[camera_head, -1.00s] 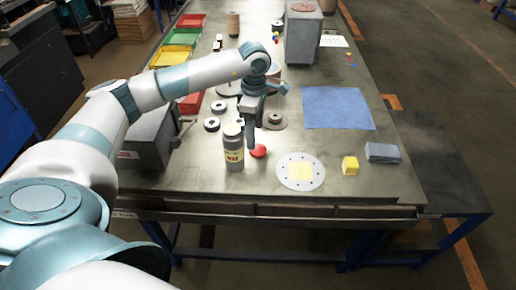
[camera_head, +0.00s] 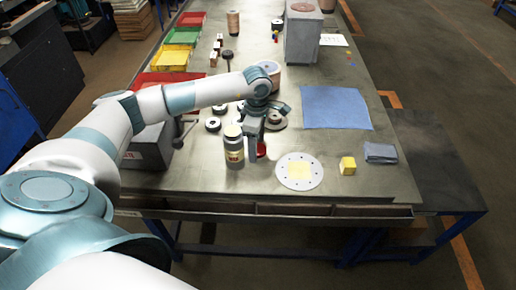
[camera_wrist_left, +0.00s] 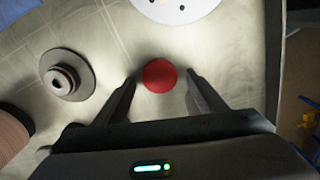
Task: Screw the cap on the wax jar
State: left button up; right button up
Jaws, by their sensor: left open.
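The wax jar (camera_head: 235,152), a grey cylinder with a yellow and red label and a pale top, stands upright near the table's front. A round red piece, apparently the cap (camera_head: 262,150), lies just right of it, partly hidden by my gripper. My left gripper (camera_head: 254,158) points down beside the jar, at the red cap. In the left wrist view the red cap (camera_wrist_left: 160,75) shows between the tips of my open left gripper (camera_wrist_left: 161,80), with a gap on both sides. The jar is not seen in that view. My right gripper is not in view.
A pale perforated disc (camera_head: 300,180) with a yellow square on it lies to the right, near a yellow cube (camera_head: 348,165) and a grey-blue block (camera_head: 380,153). A blue cloth (camera_head: 336,108) lies behind. Dark discs (camera_head: 275,121) and a vise (camera_head: 150,147) are around the left side.

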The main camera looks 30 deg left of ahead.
pick_arm(q)
jog(key=c, duration=1.1)
jog(key=shift+r, duration=0.15)
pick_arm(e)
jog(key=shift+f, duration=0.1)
pick_arm(q)
jog(key=shift+r+b, duration=0.55)
jog(key=shift+r, duration=0.05)
notch_tip(320, 180, up, 2)
jog(key=shift+r+b, duration=0.2)
jog(key=shift+b, duration=0.5)
jog(key=d+r+b, duration=0.2)
jog(key=d+r, duration=0.1)
jog(key=d, duration=0.3)
jog(key=w+d+r+b, duration=0.1)
jog(key=d+r+b, duration=0.1)
jog(key=d+r, duration=0.2)
jog(key=shift+w+d, duration=0.15)
jog(key=shift+d, duration=0.7)
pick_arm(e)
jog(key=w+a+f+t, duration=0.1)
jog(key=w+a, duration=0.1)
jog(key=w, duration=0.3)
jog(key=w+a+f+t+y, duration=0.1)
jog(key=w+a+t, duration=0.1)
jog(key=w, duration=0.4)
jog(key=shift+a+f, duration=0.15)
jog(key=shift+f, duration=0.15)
